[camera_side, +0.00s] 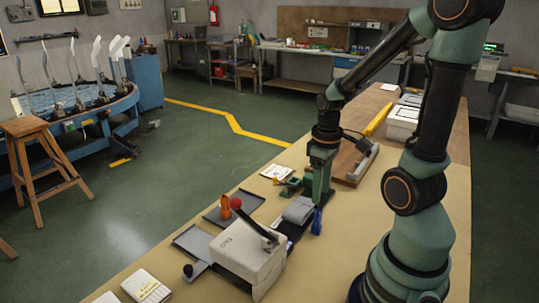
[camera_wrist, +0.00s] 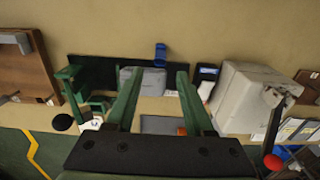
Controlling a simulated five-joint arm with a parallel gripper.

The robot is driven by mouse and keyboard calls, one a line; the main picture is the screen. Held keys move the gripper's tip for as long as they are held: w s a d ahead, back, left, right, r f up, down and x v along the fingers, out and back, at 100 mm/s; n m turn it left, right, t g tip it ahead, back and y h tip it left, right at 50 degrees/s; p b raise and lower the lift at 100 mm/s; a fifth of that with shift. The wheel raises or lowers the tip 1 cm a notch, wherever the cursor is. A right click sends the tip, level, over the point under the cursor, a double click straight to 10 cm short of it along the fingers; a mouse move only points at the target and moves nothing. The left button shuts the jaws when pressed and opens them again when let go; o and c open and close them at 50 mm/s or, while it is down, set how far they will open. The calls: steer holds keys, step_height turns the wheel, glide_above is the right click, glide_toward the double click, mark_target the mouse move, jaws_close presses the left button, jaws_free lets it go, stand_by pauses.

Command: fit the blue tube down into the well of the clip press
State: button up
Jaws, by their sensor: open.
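The blue tube (camera_side: 317,221) stands at the near edge of a dark base, just below and in front of my gripper (camera_side: 320,196). In the wrist view the tube (camera_wrist: 160,54) shows beyond the open fingers of my gripper (camera_wrist: 159,73), apart from both. A grey rounded block (camera_side: 298,210) lies beside the tube; in the wrist view this block (camera_wrist: 150,80) sits between the fingers. The clip press (camera_side: 248,258) is a white box with a black lever and red knob; it is also right in the wrist view (camera_wrist: 245,96). I cannot make out its well.
Left of the grey block are a dark tray (camera_side: 232,216) and an orange piece (camera_side: 225,206). A green fixture (camera_side: 291,186) and a wooden board (camera_side: 353,163) stand farther back. The bench (camera_side: 335,265) is bare in front of the tube.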

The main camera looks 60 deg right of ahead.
steer(key=w+a+r+t, duration=0.3)
steer(key=w+a+r, duration=0.1)
steer(key=a+r, duration=0.3)
steer(key=shift+w+r+h, duration=0.2)
steer(key=shift+r+h, duration=0.2)
steer(key=shift+r, duration=0.35)
steer(key=a+r+t, duration=0.1)
steer(key=a, duration=0.1)
steer(key=a+r, duration=0.2)
steer(key=w+a+r+t, duration=0.1)
steer(key=a, duration=0.2)
steer(key=shift+r+t+y, duration=0.3)
steer(key=shift+y, duration=0.1)
steer(key=m+g, duration=0.6)
steer(key=m, duration=1.2)
glide_above(319, 211)
step_height(319, 211, down, 9)
step_height(319, 211, down, 12)
steer(key=shift+a+r, duration=0.1)
